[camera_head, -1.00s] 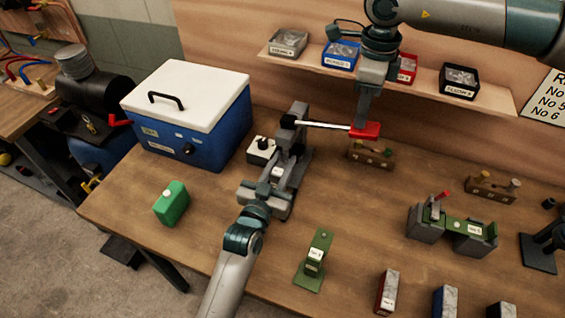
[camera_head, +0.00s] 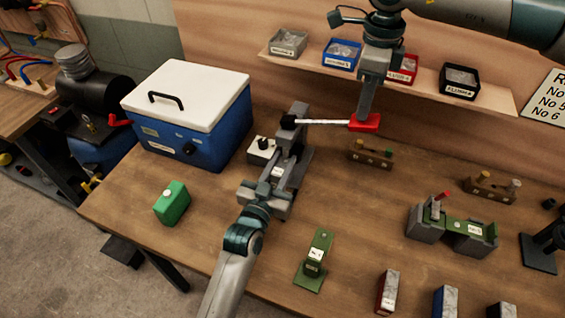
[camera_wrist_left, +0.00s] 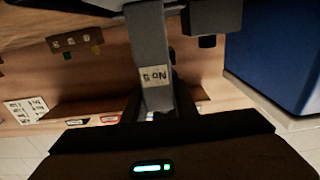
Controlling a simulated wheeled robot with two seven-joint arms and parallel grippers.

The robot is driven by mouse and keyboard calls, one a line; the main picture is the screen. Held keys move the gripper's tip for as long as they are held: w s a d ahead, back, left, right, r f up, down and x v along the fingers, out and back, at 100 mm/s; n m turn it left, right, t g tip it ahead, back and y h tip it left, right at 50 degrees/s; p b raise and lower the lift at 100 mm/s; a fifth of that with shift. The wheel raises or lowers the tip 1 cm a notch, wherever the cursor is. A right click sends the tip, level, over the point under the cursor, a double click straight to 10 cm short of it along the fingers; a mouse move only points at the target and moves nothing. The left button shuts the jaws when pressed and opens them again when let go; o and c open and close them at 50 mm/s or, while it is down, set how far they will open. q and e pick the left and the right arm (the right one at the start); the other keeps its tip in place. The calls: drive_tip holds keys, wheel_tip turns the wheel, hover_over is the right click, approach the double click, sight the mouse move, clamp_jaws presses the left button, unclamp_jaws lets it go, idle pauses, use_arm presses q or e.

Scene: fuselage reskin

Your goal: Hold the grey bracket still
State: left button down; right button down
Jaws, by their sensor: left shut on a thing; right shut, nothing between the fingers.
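The grey bracket (camera_head: 277,171) sits in the dark squeezer fixture (camera_head: 298,163) at mid-bench. In the left wrist view the bracket (camera_wrist_left: 152,45) is a grey bar with a "No 5" label between my fingers. My left gripper (camera_head: 267,190) is shut on its near end; the finger contact is partly hidden. The fixture's pale lever (camera_head: 322,122) reaches right to a red grip (camera_head: 371,125). My right gripper (camera_head: 365,112) is shut and empty, its tips down at the red grip, seemingly touching it.
A blue cooler (camera_head: 200,125) stands left of the fixture, with a green can (camera_head: 172,203) in front of it. A green bracket (camera_head: 316,262) stands right of my left arm. A shelf (camera_head: 420,82) with several bins runs behind my right arm.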

wheel_tip(320, 180, up, 8)
drive_tip(key=shift+f, duration=0.25)
idle(0.8)
use_arm(q)
drive_tip(key=c, duration=1.4)
unclamp_jaws()
drive_tip(key=shift+o, duration=0.2)
drive_tip(key=v, duration=1.2)
drive_tip(key=shift+r, duration=0.1)
